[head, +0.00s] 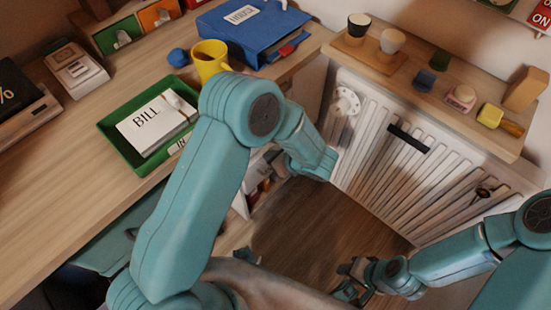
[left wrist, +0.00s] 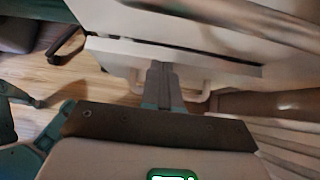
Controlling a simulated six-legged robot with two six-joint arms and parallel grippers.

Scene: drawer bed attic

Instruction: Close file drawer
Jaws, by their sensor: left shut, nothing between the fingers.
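The file drawer shows in the head view as a white front (head: 240,205) below the desk, partly behind my left arm. Files or papers (head: 264,172) show beside it. In the left wrist view the white drawer front (left wrist: 110,55) fills the top, with a pale bar handle (left wrist: 205,93) along its lower side. My left gripper (left wrist: 162,72) is shut and empty, its tips at the drawer front between the ends of the handle. Whether it touches is unclear. My right gripper (head: 352,281) is low over the floor, away from the drawer; its jaws are too small to read.
The wooden desk (head: 60,190) holds a green tray (head: 112,128) with a bill, a yellow mug (head: 209,60) and a blue binder (head: 260,30). A white radiator (head: 375,150) stands right of the drawer under a shelf (head: 410,85). Bare floor (head: 315,225) lies between.

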